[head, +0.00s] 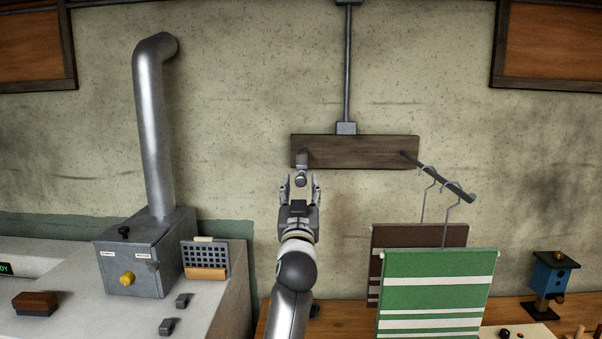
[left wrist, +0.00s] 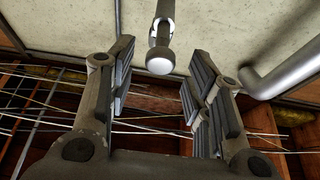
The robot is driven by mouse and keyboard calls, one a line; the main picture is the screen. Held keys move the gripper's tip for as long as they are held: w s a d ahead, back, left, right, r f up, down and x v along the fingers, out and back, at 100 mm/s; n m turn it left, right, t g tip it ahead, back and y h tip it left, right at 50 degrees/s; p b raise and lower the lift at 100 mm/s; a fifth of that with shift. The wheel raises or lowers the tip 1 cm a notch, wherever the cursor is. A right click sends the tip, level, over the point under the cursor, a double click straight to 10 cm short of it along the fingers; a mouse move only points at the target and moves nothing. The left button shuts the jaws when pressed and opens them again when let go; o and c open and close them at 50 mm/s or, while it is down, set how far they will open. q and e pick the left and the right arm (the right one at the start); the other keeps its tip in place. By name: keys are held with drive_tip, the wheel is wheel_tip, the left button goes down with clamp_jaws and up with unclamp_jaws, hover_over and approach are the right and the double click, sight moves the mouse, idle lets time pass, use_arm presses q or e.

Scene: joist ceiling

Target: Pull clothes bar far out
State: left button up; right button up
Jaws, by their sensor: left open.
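A dark wooden board (head: 355,151) is fixed to the wall. A short metal clothes bar (head: 302,164) with a rounded knob end comes out of its left part; in the left wrist view the bar (left wrist: 162,35) shows with its pale round end. A longer dark bar (head: 438,175) sticks out of the board's right end and carries two hangers with towels. My left gripper (head: 300,187) is open, just below the short bar's end in the head view. In the left wrist view the knob end lies between and beyond the open fingers (left wrist: 160,85). No contact shows.
A green striped towel (head: 437,290) and a brown towel (head: 390,240) hang at right. A grey stove box (head: 147,254) with a metal flue pipe (head: 155,130) stands at left. A blue birdhouse (head: 553,273) stands on the wooden bench at right.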

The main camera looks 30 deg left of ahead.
sight(301, 182)
use_arm(q)
drive_tip(key=shift+p+x, duration=0.45)
drive_tip(key=shift+x, duration=1.25)
drive_tip(key=shift+c, duration=0.5)
clamp_jaws()
